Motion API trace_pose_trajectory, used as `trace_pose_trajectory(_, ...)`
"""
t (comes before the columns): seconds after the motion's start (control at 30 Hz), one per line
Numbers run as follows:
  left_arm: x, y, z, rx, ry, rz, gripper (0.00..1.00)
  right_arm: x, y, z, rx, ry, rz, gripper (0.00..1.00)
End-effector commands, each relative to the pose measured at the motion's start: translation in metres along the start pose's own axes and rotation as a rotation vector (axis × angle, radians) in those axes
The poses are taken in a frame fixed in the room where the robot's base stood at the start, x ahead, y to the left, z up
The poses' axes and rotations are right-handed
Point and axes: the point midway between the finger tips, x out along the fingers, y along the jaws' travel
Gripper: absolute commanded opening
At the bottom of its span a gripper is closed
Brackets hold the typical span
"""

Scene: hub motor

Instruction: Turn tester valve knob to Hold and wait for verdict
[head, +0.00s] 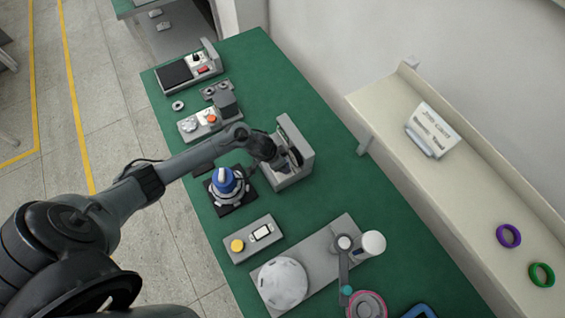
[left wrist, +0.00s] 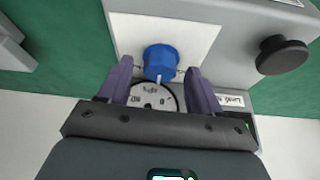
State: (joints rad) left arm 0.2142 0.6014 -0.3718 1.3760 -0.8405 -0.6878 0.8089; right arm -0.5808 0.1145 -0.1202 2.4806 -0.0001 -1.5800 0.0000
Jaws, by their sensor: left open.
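In the left wrist view the tester's blue valve knob (left wrist: 160,60) stands on a white panel (left wrist: 195,30), with a pale pointer mark on the side facing the gripper. A round dial gauge (left wrist: 152,97) lies just below it, partly hidden by the gripper. My left gripper (left wrist: 159,70) is open, one purple finger on each side of the knob, with visible gaps. In the head view my left gripper (head: 275,156) is at the grey tester (head: 297,172) and hides the knob. The Hold mark and any verdict display cannot be made out. My right gripper is not in view.
A black round knob (left wrist: 282,55) sticks out right of the blue knob. A blue-topped part (head: 223,181) stands on a black pad close below my left arm. A grey box with a yellow button (head: 237,245) and several other devices line the green table (head: 262,65).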

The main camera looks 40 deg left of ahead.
Motion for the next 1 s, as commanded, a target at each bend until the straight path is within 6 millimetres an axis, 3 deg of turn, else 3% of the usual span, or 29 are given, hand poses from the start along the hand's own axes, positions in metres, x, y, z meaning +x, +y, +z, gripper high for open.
trace_pose_trajectory(0.37, 0.0049, -0.0001, -0.0006, -0.001, 0.001, 0.000, 0.64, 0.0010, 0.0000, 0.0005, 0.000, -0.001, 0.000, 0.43)
trace_pose_trajectory(0.73, 0.0048, -0.0001, -0.0003, -0.001, 0.001, -0.001, 0.11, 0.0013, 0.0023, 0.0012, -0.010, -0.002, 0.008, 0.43)
trace_pose_trajectory(1.0, 0.0042, -0.0007, -0.0008, 0.027, 0.001, 0.010, 0.09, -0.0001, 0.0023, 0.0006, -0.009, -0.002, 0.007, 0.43)
